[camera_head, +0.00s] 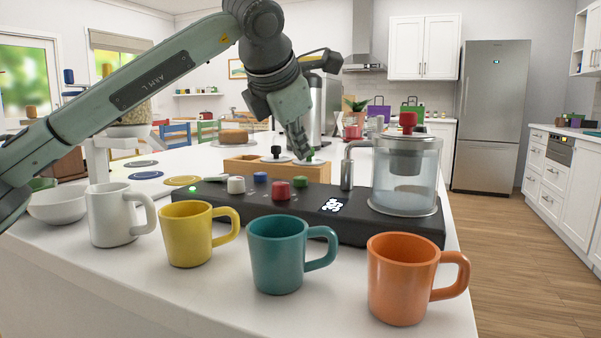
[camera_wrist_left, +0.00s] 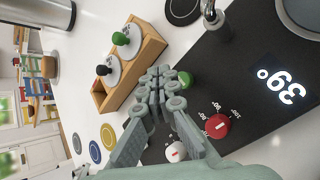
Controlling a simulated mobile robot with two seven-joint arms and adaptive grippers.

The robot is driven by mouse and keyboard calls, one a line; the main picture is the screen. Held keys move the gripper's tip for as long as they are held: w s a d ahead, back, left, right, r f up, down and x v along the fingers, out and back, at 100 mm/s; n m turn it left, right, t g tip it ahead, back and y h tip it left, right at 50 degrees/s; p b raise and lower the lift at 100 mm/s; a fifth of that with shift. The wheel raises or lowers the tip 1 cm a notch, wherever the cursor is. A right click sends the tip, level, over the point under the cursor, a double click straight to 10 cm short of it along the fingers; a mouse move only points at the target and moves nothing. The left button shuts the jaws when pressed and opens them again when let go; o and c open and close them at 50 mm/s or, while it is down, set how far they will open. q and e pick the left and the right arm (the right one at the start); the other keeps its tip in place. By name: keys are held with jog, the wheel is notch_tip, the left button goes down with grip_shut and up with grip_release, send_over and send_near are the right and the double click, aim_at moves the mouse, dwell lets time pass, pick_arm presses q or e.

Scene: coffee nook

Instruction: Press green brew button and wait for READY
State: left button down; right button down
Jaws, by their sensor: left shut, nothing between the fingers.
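The black brewer base (camera_head: 350,222) stands on the white counter. My left gripper (camera_head: 305,152) is shut and empty, pointing down above the back of the base. In the wrist view its fingertips (camera_wrist_left: 166,88) appear right beside the green button; I cannot tell whether they touch. The display (camera_wrist_left: 282,85) reads 39°. No READY shows. My right gripper is out of view.
The panel has a red knob (camera_head: 281,190), white knob (camera_head: 236,185) and blue knob (camera_head: 260,178). A glass vessel (camera_head: 407,175) stands on its right. A wooden box (camera_head: 247,165) with knobbed lids stands behind. White, yellow, teal (camera_head: 277,254) and orange (camera_head: 402,279) mugs line the front.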

aim_at(299, 179)
pick_arm(q)
notch_tip(299, 179, up, 3)
jog(key=shift+r+p, duration=0.2)
jog(key=shift+p, duration=0.65)
jog(key=shift+f, duration=0.1)
